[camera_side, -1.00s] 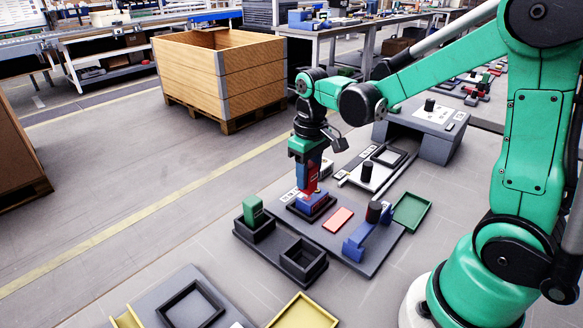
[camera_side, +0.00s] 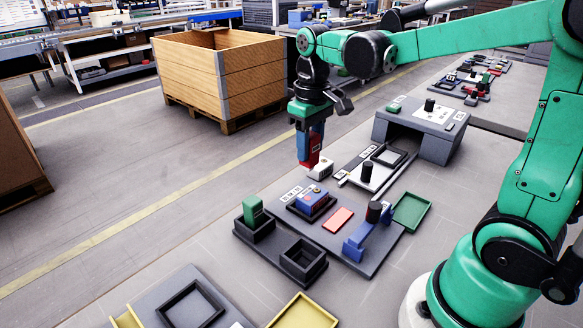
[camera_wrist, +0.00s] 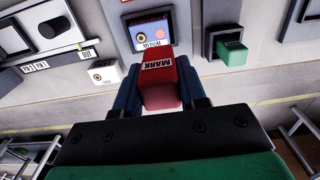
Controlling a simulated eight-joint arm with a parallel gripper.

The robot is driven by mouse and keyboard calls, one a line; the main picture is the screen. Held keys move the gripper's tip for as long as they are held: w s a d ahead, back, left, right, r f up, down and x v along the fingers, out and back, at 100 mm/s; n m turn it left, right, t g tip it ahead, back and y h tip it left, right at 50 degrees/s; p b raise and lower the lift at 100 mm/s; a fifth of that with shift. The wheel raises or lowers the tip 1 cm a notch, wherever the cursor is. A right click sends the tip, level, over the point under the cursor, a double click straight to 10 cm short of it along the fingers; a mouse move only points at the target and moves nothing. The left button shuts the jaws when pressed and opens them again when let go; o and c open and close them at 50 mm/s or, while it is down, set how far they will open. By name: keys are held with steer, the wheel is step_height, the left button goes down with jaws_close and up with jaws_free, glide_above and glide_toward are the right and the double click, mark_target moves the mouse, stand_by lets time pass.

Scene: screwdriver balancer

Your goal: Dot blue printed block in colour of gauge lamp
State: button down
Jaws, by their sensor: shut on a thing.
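My gripper (camera_side: 309,147) is shut on a red marker labelled MARK (camera_wrist: 158,68), seen between the blue fingers in the wrist view. In the side view the marker (camera_side: 309,161) hangs tip-down above the board, apart from the blue printed block (camera_side: 312,202). The block sits in a dark tray on the grey board. I cannot make out a lit lamp.
A green block (camera_side: 253,208) stands in a black tray at left, beside an empty black tray (camera_side: 303,259).

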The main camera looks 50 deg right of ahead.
steer(key=s+a+f, duration=0.3)
steer(key=s+a, duration=0.4)
steer(key=a, duration=0.3)
steer(key=shift+s+a+f, duration=0.15)
steer(key=shift+f, duration=1.5)
steer(key=shift+s+a+f, duration=0.1)
steer(key=shift+s+f, duration=0.05)
steer(key=shift+f, duration=1.5)
steer(key=shift+c, duration=2.1)
jaws_free()
steer(key=shift+r, duration=0.1)
steer(key=shift+r, duration=2.7)
